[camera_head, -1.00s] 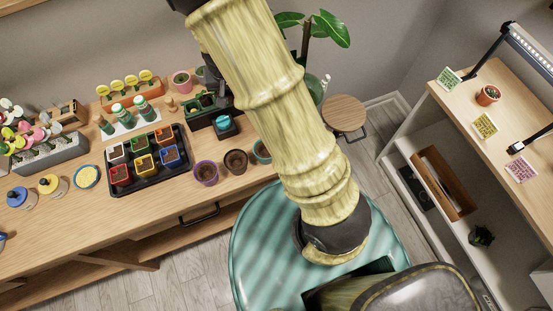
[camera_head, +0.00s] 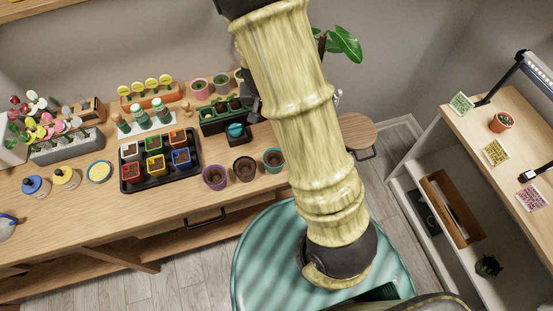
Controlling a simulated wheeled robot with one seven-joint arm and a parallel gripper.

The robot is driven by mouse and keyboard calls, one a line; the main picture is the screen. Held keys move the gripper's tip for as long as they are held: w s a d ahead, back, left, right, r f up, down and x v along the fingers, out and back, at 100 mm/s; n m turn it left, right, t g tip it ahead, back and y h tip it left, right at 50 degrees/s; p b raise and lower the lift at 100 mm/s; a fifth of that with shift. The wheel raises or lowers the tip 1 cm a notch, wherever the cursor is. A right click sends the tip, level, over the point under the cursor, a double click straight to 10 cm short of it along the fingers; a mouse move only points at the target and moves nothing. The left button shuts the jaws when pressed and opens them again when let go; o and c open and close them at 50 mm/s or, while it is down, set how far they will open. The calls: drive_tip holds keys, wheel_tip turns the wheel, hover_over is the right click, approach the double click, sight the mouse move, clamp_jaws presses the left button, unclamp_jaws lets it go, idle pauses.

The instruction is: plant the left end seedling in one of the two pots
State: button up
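A dark green seedling tray (camera_head: 211,127) stands toward the back of the bench, with small green seedlings in its cells. Its right end is partly covered by my arm, and the separate seedlings are too small to tell apart well. Three pots stand in a row near the bench's front edge: a purple pot (camera_head: 215,178), a black pot (camera_head: 244,169) and a teal pot (camera_head: 273,160). All three show brown insides. My gripper (camera_head: 252,102) shows only as a dark part beside the seedling tray's right end. My arm hides its fingers and anything between them.
A black tray (camera_head: 131,186) of coloured square pots sits left of the pot row. A small teal item (camera_head: 236,131) lies before the seedling tray. Pink (camera_head: 199,88) and grey (camera_head: 222,84) pots stand behind. A round wooden stool (camera_head: 357,132) and shelf unit (camera_head: 425,160) stand right.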

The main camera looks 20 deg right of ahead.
drive_tip(key=w+f, duration=0.1)
drive_tip(key=w, duration=0.5)
drive_tip(key=shift+d+f, duration=0.25)
drive_tip(key=shift+d, duration=0.15)
drive_tip(key=shift+d+f, duration=0.1)
